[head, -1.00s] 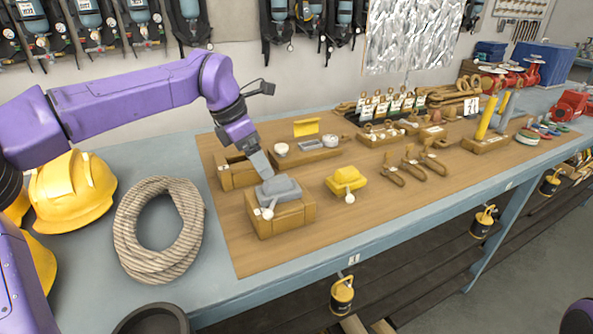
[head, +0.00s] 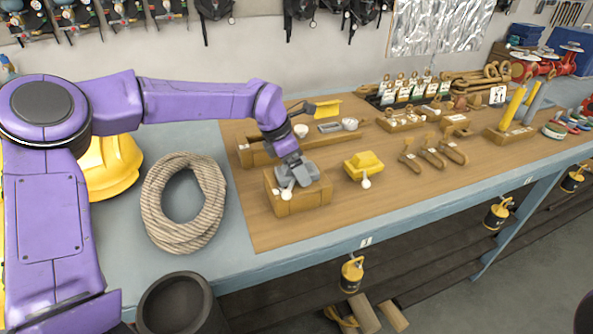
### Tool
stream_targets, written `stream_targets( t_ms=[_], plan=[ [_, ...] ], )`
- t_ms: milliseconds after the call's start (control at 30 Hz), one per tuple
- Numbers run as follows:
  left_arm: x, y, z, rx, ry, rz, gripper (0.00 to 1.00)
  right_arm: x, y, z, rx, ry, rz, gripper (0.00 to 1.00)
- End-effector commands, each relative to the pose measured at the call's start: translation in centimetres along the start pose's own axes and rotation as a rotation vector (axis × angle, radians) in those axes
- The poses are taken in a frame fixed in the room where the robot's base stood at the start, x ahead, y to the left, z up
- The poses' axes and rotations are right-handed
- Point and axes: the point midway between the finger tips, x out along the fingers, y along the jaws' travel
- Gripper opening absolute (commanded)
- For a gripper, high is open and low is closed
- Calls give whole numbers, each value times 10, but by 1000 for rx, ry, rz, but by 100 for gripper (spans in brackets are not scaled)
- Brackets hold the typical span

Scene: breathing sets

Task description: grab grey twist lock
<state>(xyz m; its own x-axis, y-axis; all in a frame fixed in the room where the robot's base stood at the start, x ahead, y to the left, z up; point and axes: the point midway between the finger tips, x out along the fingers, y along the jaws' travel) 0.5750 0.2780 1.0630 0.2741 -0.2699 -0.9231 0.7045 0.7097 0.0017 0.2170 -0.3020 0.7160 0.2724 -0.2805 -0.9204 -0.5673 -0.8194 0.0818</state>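The grey twist lock (head: 304,177) sits on a wooden block (head: 309,199) on the brown board. A round white tag hangs at its front. My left gripper (head: 292,168) comes down from behind onto the twist lock, and its fingers overlap the lock's top in this view. The fingers are small and partly merge with the grey lock, so their opening and any grip are unclear. A yellow twist lock (head: 364,165) with a white tag lies to the right. My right gripper is not in view.
A rope coil (head: 152,215) and yellow helmet (head: 112,168) lie on the left of the blue-grey bench. A wooden holder (head: 255,153) stands behind the block. The brown board's front strip (head: 370,212) is clear.

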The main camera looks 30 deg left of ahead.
Motion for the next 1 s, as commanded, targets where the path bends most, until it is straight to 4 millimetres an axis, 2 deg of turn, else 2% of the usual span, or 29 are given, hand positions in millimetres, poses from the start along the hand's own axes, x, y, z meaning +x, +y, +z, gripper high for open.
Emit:
stream_targets(
  t_ms=[33,200,300,667,833,1000],
  plan=[
    [0,0,0,0,0,0,90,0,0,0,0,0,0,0],
    [0,0,0,0,0,0,35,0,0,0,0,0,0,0],
    [0,0,0,0,1,-1,7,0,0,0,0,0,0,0],
    [-8,0,4,2,-2,1,7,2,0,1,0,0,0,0],
    [-32,-1,13,1,-6,2,7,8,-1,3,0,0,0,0],
    [-70,-31,14,3,-9,3,7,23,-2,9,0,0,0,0]
  ],
)
